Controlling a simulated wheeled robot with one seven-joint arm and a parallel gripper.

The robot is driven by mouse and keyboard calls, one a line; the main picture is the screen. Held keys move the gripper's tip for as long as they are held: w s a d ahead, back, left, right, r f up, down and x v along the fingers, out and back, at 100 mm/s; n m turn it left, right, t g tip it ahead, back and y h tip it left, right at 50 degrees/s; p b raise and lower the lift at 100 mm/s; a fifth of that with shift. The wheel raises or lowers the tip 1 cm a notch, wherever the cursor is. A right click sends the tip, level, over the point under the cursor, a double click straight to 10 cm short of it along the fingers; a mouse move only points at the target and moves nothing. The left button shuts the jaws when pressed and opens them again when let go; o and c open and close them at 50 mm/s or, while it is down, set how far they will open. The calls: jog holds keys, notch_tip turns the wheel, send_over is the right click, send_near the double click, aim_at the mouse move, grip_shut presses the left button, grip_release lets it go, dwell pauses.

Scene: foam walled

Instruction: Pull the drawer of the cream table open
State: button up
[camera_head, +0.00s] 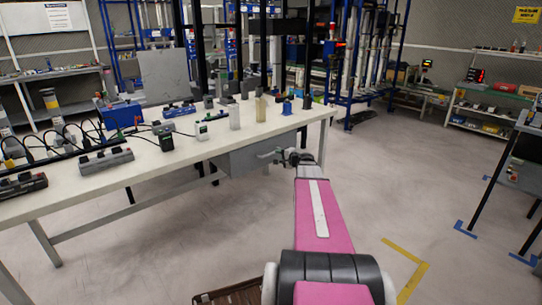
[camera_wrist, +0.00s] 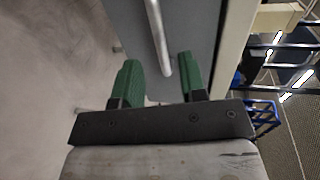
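The cream table (camera_head: 190,140) runs along the left of the head view. Its grey drawer (camera_head: 245,160) hangs under the top near the right end and looks shut. My gripper (camera_head: 280,155) is in front of the drawer's right part. In the wrist view its two green fingers (camera_wrist: 157,68) are open. The drawer's light bar handle (camera_wrist: 158,35) runs down the picture, its near end between the fingers and closer to the right one. I see no finger closed on it. The grey drawer front (camera_wrist: 196,35) fills the space behind the handle.
Bottles (camera_head: 235,117), power strips (camera_head: 105,160) and small devices stand on the table top. A blue-framed rack (camera_head: 365,60) stands behind. A dark-legged table (camera_head: 510,165) is at the right edge. The floor (camera_head: 400,185) between is clear.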

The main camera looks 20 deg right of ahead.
aim_at(272, 153)
jog(key=x, duration=0.6)
jog(key=shift+w+a, duration=0.15)
jog(key=shift+w, duration=0.2)
grip_shut()
jog(key=shift+s, duration=0.1)
